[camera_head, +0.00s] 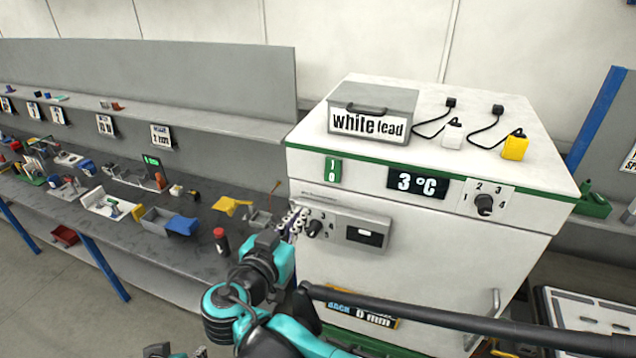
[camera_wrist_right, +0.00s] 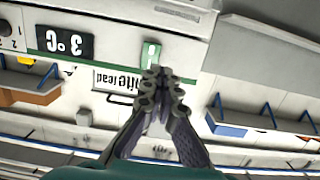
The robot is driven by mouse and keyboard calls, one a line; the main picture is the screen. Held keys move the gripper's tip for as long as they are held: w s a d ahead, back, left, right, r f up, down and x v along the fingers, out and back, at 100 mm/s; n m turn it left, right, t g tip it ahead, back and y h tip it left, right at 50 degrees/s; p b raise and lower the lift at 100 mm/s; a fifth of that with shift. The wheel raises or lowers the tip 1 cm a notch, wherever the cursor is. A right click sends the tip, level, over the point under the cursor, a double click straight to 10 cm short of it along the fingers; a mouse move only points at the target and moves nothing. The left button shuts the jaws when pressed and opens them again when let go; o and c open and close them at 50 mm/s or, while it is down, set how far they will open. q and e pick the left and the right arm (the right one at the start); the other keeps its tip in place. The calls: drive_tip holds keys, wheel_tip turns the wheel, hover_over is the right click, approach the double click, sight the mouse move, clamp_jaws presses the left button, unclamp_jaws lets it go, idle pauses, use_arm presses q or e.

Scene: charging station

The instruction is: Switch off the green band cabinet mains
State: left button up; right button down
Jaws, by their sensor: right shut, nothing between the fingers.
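The white cabinet (camera_head: 400,270) has a green band (camera_head: 450,187) along its top edge. A green mains switch (camera_head: 333,171) marked 1 and 0 sits at the upper left of its front, left of the "3 °C" display (camera_head: 418,184). The switch also shows in the right wrist view (camera_wrist_right: 150,54), just beyond the fingertips. My right gripper (camera_head: 296,221) is shut and empty, in front of the cabinet's left side, below and left of the switch. In the wrist view its fingertips (camera_wrist_right: 160,82) are together; contact with the switch cannot be told.
A grey "white lead" box (camera_head: 372,104) and white and yellow plugs (camera_head: 515,145) stand on top. A dial (camera_head: 484,204) sits right of the display; a lower panel with a knob (camera_head: 314,228) is near my gripper. A cluttered bench (camera_head: 190,258) stands left.

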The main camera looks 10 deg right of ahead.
drive_tip(key=p, duration=0.1)
approach(333, 170)
drive_tip(key=w+d+f, duration=0.2)
drive_tip(key=w+f, duration=0.2)
drive_tip(key=w, duration=0.2)
drive_tip(key=shift+w+f, duration=0.15)
drive_tip(key=shift+f, duration=0.1)
drive_tip(key=shift+w+d+f+b, duration=0.3)
drive_tip(key=shift+w+b, duration=0.1)
drive_tip(key=shift+b, duration=0.05)
drive_tip(key=shift+r, duration=0.1)
drive_tip(key=shift+s, duration=0.1)
